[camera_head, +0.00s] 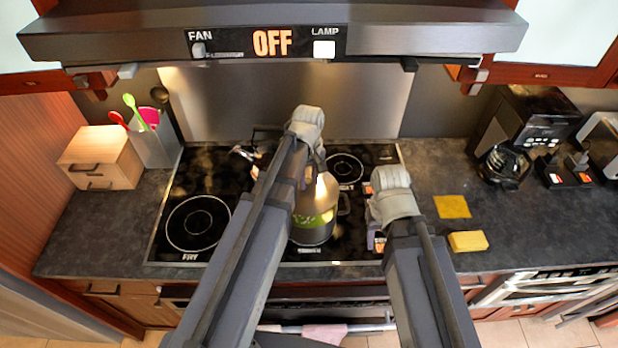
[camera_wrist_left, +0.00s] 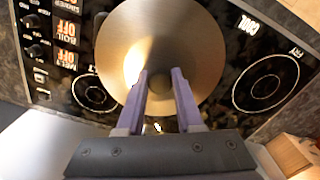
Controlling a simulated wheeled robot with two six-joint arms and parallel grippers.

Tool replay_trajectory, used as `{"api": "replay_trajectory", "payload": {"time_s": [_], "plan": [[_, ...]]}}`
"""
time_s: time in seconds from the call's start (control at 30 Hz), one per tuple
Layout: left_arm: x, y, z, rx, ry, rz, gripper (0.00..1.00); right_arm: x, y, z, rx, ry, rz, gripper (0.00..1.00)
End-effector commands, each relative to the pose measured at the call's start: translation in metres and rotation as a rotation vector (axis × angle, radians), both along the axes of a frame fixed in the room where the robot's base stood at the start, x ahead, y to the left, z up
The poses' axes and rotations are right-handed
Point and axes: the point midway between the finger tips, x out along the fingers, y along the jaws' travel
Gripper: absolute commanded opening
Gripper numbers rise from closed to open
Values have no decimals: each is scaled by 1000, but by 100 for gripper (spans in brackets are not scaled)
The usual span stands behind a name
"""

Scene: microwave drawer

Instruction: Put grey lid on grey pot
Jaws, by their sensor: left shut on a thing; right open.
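A round, shiny grey lid (camera_wrist_left: 125,45) fills the middle of the left wrist view. My left gripper (camera_wrist_left: 161,76) is shut on its knob, which the fingers partly hide. In the head view the lid (camera_head: 324,190) is above the grey pot (camera_head: 313,232), which has a green band and stands on the stove's front middle. My left arm covers part of both, and I cannot tell whether the lid touches the rim. My right gripper (camera_head: 376,240) is open and points down, right of the pot; its fingers are mostly hidden.
The black stove (camera_head: 225,170) has a free front-left burner. Another partly hidden item with a spout (camera_head: 242,152) is behind my left arm. A yellow sponge (camera_head: 468,241) and a yellow cloth (camera_head: 452,206) lie right. The range hood (camera_head: 420,40) overhangs the back.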

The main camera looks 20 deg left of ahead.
Motion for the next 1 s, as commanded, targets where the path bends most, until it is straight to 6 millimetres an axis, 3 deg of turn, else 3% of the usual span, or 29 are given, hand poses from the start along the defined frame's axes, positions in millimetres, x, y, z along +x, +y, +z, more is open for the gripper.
{"api": "replay_trajectory", "payload": {"time_s": [0.13,0.73,1.0], "plan": [[-1,-1,0,0,0,-38,0,0,0,0,0,0,0,50],[-1,-1,-50,0,0,-39,0,1,0,-50,1,-2,-3,50],[-1,-1,-59,0,0,-39,0,1,0,-59,0,-2,0,50]]}}
